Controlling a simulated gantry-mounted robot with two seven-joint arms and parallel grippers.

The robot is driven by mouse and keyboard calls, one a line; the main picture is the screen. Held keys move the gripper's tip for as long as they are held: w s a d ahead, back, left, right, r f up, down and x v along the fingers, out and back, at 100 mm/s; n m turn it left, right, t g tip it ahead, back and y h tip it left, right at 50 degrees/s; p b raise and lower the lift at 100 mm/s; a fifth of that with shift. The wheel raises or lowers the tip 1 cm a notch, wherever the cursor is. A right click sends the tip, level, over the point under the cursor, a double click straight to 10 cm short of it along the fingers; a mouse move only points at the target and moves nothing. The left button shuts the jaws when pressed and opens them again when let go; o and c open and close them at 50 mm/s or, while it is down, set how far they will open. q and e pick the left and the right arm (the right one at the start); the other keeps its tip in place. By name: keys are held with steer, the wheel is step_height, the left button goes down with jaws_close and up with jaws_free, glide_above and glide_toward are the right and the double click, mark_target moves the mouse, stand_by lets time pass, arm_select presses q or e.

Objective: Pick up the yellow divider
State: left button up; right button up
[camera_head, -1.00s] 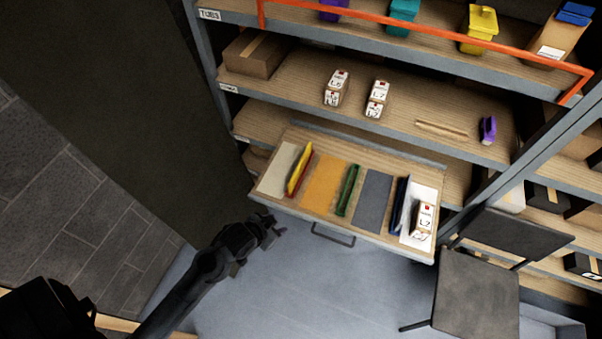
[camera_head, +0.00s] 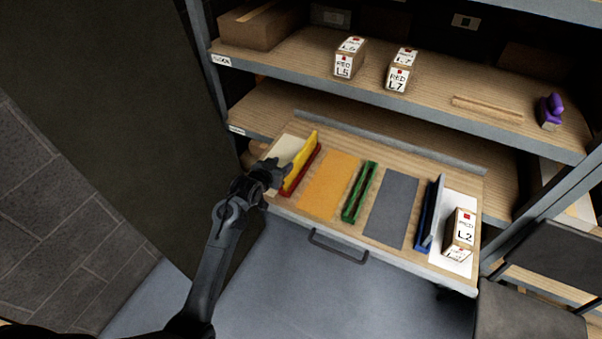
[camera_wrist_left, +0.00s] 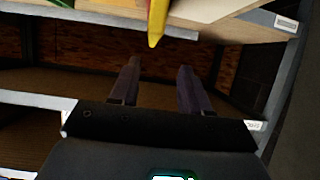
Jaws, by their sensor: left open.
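The yellow divider (camera_head: 300,162) stands upright in a red holder (camera_head: 303,178) at the left of the pulled-out drawer board (camera_head: 270,206). In the left wrist view the end of the yellow divider (camera_wrist_left: 155,30) hangs in at the top, beyond the fingertips. My left gripper (camera_head: 275,170) is close to the divider's near left end, with its fingers open and nothing between them. The open fingers also show in the left wrist view (camera_wrist_left: 157,75). I cannot tell whether it touches the divider. My right gripper is not in view.
The board also carries an orange panel (camera_head: 328,184), a green holder (camera_head: 359,191), a grey panel (camera_head: 391,208), a blue holder (camera_head: 425,215) with a grey divider, and an L2 box (camera_head: 461,231). Shelves (camera_head: 430,90) rise behind. A chair (camera_head: 545,255) stands at the right.

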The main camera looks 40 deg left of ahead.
mark_target(300, 153)
arm_select(q)
steer(key=x, duration=0.2)
steer(key=b+x, duration=0.1)
steer(key=x, duration=0.1)
steer(key=r+b+x, duration=0.1)
steer(key=x, duration=0.1)
steer(key=shift+w+d+f, duration=0.1)
steer(key=shift+w+f, duration=0.05)
steer(key=shift+w, duration=0.25)
steer(key=shift+w+f+b, duration=0.4)
steer(key=shift+w+b, duration=0.05)
steer(key=shift+b, duration=0.1)
steer(key=x, duration=0.1)
steer(key=b+x, duration=0.1)
steer(key=x, duration=0.1)
steer(key=shift+w+d, duration=0.1)
steer(key=shift+d, duration=0.2)
steer(key=shift+w+a+f+b, duration=0.1)
steer(key=shift+w+f+b, duration=0.05)
steer(key=shift+w+b, duration=0.25)
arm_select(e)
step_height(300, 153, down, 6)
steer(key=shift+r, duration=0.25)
arm_select(q)
jaws_close()
